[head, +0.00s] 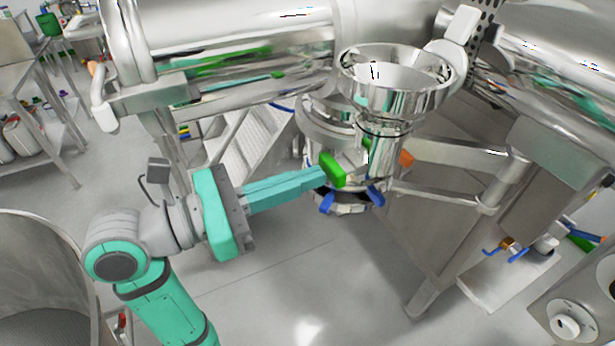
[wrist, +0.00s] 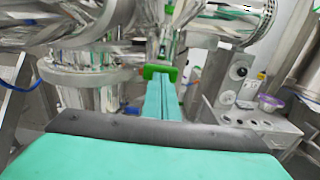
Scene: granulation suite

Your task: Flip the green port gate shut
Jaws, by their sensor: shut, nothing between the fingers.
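The green port gate (head: 332,169) sits on the side of a shiny metal port below a wide steel funnel (head: 396,77). My gripper (head: 322,176) is shut and empty, with its long teal fingers reaching right to the gate. In the head view its tips overlap the gate's left side; I cannot tell whether they touch. In the wrist view the gate (wrist: 161,73) shows as a green block just beyond the fingertips (wrist: 161,84). A small green piece also shows beside the tips there. The gate's hinge is not clear.
Blue clamp handles (head: 375,196) sit just below the gate, and an orange part (head: 406,159) is to its right. Steel frame bars (head: 460,160) and a large steel drum (head: 230,40) crowd the port. The floor (head: 310,280) in front is clear.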

